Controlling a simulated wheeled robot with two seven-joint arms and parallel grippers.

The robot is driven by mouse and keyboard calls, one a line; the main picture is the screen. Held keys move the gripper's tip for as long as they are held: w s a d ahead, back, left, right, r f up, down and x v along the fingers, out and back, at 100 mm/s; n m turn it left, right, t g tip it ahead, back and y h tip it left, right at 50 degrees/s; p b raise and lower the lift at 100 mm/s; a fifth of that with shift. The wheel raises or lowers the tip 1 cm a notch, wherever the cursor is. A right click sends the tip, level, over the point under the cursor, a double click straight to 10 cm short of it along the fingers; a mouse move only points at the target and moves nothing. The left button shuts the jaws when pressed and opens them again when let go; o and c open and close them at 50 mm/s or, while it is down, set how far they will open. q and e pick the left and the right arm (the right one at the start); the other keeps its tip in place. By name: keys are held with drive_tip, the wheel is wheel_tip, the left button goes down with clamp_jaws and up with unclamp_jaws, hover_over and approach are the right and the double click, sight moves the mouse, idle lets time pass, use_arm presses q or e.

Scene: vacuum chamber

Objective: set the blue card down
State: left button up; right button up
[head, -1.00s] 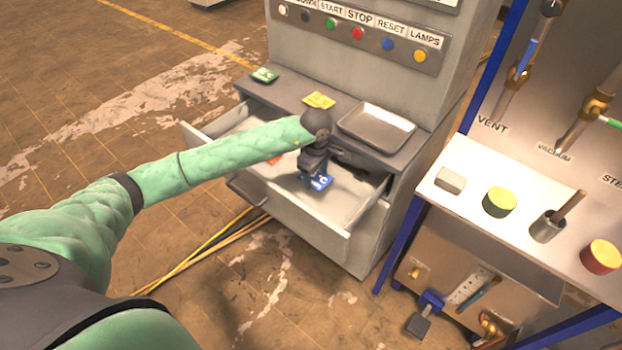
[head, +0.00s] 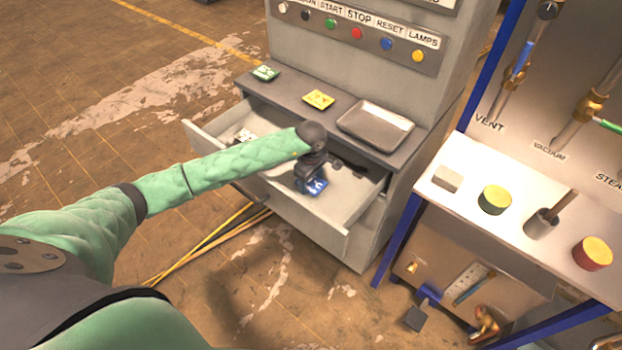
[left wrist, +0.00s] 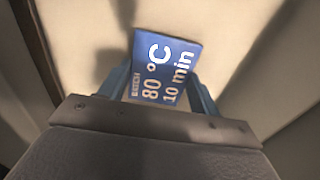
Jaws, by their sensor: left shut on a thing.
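The blue card (head: 318,187) is in my left gripper (head: 311,182), over the open drawer (head: 340,232) of the grey cabinet. I cannot tell whether the card touches the floor. My right gripper is not in view.
A green card (head: 265,73), a yellow card (head: 319,99) and an empty metal tray (head: 376,126) are on the cabinet ledge. A whitish item (head: 243,136) lies in the drawer's left part. A workbench (head: 475,215) with several objects stands at the right.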

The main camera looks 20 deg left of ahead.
sight(311, 182)
use_arm(q)
drive_tip(key=shift+f, duration=0.1)
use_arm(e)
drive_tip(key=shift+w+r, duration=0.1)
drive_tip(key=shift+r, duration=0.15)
use_arm(q)
drive_tip(key=o, duration=0.9)
drive_tip(key=shift+o, duration=0.2)
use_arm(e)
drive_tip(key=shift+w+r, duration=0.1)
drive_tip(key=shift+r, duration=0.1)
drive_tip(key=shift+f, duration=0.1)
use_arm(q)
drive_tip(key=shift+r, duration=0.25)
drive_tip(key=shift+w+r, duration=0.1)
drive_tip(key=shift+r, duration=0.2)
wheel_tip(311, 182, up, 11)
drive_tip(key=b, duration=0.5)
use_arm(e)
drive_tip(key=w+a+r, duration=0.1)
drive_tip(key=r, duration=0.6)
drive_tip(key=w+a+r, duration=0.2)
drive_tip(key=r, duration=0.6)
